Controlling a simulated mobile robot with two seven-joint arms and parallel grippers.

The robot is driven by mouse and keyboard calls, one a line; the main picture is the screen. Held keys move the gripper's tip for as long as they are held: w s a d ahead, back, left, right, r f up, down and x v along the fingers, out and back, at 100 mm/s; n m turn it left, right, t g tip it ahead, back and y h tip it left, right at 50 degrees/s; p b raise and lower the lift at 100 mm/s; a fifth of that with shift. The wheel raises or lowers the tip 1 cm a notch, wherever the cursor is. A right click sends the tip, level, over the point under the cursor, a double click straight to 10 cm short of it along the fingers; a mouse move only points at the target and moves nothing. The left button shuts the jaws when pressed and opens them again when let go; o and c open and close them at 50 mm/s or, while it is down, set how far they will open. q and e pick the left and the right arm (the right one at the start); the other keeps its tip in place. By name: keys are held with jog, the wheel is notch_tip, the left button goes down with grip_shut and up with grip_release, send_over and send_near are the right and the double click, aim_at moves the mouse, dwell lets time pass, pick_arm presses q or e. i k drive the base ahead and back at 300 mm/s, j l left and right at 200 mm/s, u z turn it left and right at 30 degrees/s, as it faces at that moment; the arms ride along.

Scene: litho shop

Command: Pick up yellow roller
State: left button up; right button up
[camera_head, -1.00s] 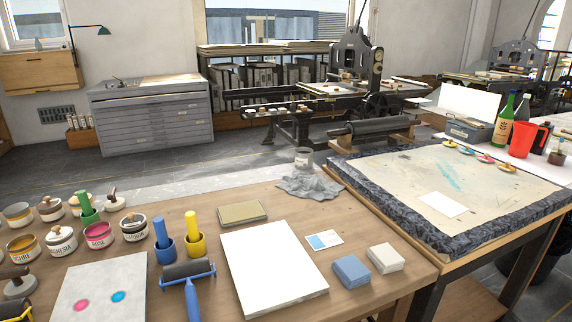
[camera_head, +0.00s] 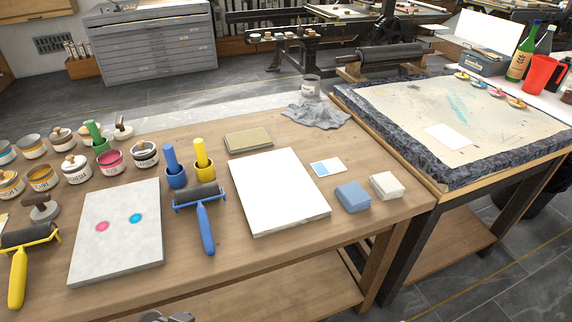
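The yellow roller (camera_head: 17,277) lies at the left end of the wooden table, partly cut off by the left picture edge. It has a dark cylinder across a yellow frame, and its yellow handle points toward the near edge. A blue-handled roller (camera_head: 206,228) of the same kind lies further right, beside the grey slab. At the bottom edge a small grey piece shows, possibly part of one of my arms; no gripper can be made out.
A grey slab (camera_head: 120,254) with pink and blue ink spots lies right of the yellow roller. Several ink tins stand behind it. White paper (camera_head: 277,192), a blue block (camera_head: 352,197) and a white block (camera_head: 387,185) lie to the right. The table's (camera_head: 262,259) front strip is clear.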

aim_at(18, 279)
jog(key=u, duration=1.9)
